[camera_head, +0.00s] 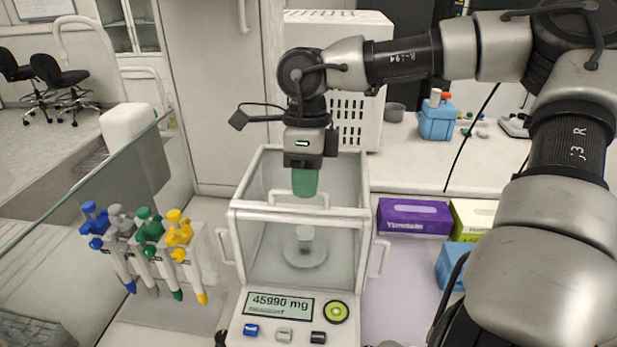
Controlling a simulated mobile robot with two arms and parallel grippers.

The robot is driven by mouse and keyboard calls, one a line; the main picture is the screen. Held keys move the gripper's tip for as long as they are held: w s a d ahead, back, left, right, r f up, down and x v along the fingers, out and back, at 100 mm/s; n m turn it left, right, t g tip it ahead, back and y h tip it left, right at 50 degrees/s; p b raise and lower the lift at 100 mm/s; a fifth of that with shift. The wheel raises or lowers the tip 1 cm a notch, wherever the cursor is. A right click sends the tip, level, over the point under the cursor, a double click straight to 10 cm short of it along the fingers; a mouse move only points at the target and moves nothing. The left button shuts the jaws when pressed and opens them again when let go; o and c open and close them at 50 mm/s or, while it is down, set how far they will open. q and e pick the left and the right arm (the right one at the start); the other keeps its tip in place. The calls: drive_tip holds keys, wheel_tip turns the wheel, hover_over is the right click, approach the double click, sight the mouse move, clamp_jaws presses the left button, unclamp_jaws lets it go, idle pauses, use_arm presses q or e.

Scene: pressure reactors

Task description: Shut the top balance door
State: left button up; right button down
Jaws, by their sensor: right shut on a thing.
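The balance (291,313) is a white box with clear walls, and its display reads 45990 mg. A white bar handle (279,198) shows at the top front of the chamber, and I take it to be the top door's. The clear top door is hard to make out, so I cannot tell how far open it is. My right gripper (305,190) points down over the chamber top, its green fingers together at the handle, which they appear to grip. My left gripper is not in view.
A rack (207,262) of several coloured pipettes stands left of the balance, near a glass edge. A purple box (414,217) and a green-and-white box (468,218) lie to the right. Side door handles (379,257) stick out from the balance.

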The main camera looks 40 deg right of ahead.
drive_tip(key=shift+s+a, duration=0.45)
drive_tip(key=shift+a, duration=0.1)
drive_tip(key=shift+w+d, duration=0.1)
drive_tip(key=c, duration=1.2)
unclamp_jaws()
drive_tip(key=shift+a, duration=0.2)
drive_tip(key=shift+d, duration=0.1)
drive_tip(key=shift+r, duration=0.2)
wheel_tip(320, 180, up, 10)
drive_tip(key=w+d, duration=0.1)
drive_tip(key=shift+d+r+b, duration=0.15)
drive_tip(key=shift+d+b, duration=0.1)
drive_tip(key=shift+b, duration=0.2)
